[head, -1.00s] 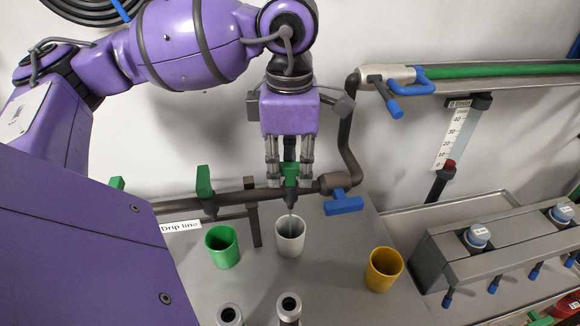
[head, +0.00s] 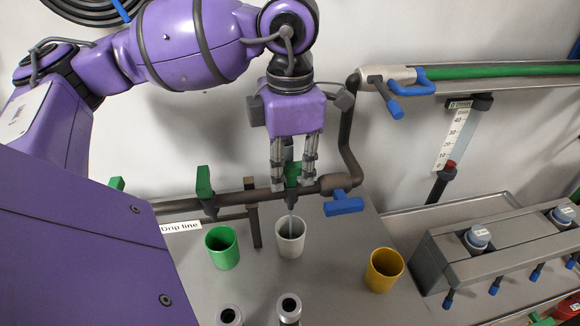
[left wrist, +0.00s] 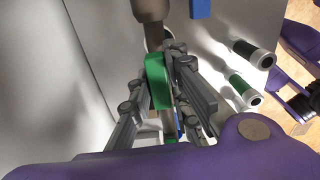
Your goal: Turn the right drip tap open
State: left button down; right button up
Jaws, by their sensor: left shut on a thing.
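The right drip tap has a green handle (head: 292,172) on the brown pipe, partly hidden by my fingers. My left gripper (head: 294,182) comes down from above with its two fingers on either side of this handle, shut on it. In the left wrist view the green handle (left wrist: 156,80) stands between the two grey fingers. Below the tap a thin pale streak, looking like water, runs down into the white cup (head: 290,243). My right gripper is not in view.
Another green tap handle (head: 204,182) stands to the left on the pipe, above a green cup (head: 222,250). A blue-handled valve (head: 343,203) sits close to the right of my gripper. A yellow cup (head: 384,270) stands farther right on the grey bench.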

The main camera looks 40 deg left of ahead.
pick_arm(q)
jog(key=c, duration=1.7)
grip_release()
jog(key=shift+o, duration=0.2)
jog(key=shift+r, duration=0.1)
notch_tip(320, 180, up, 12)
